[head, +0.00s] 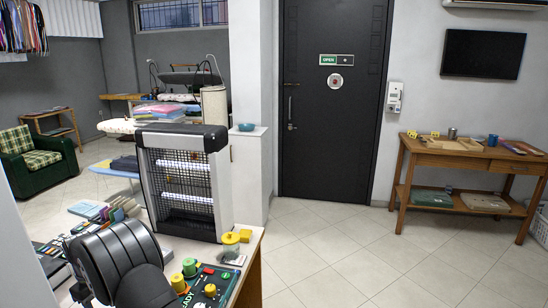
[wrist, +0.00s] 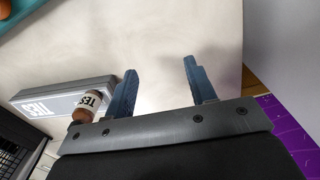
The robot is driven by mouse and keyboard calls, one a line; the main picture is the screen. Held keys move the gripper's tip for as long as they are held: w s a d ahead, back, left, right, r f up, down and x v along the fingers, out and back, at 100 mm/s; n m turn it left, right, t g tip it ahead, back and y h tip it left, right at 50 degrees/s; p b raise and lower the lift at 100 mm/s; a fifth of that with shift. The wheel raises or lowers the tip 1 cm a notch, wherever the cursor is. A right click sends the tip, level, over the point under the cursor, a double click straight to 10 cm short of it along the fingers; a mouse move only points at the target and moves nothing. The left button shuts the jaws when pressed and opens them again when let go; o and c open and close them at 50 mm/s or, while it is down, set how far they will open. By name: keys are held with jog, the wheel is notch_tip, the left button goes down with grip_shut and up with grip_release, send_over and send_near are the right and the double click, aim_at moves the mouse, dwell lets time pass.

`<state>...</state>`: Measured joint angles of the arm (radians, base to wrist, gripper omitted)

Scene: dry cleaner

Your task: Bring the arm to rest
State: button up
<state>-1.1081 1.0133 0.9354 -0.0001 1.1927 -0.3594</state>
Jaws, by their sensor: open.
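My gripper (wrist: 160,82) shows in the wrist view with its two blue-grey fingers spread apart. Nothing is between the fingers; a pale, plain surface (wrist: 165,40) lies beyond them. In the head view, dark rounded links of my own arm fill the lower left corner, and I cannot make out the fingers there.
In the wrist view, a small brown labelled bottle (wrist: 84,108) and a grey lettered box (wrist: 65,98) are close beside the left finger. In the head view, a black control panel (head: 217,277) and a grilled machine (head: 185,180) stand near my arm. Floor before the door (head: 330,120) is clear.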

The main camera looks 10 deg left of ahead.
jog(key=f, duration=0.2)
jog(key=a+f, duration=0.1)
jog(key=shift+s+a+f, duration=0.1)
jog(key=shift+s+f, duration=0.15)
jog(key=shift+s, duration=0.15)
jog(key=shift+f, duration=0.6)
jog(key=shift+r, duration=0.1)
jog(key=w+d+r, duration=0.9)
jog(key=r, duration=0.2)
jog(key=shift+w+r+n, duration=0.35)
jog(key=shift+n, duration=0.05)
jog(key=shift+s, duration=0.1)
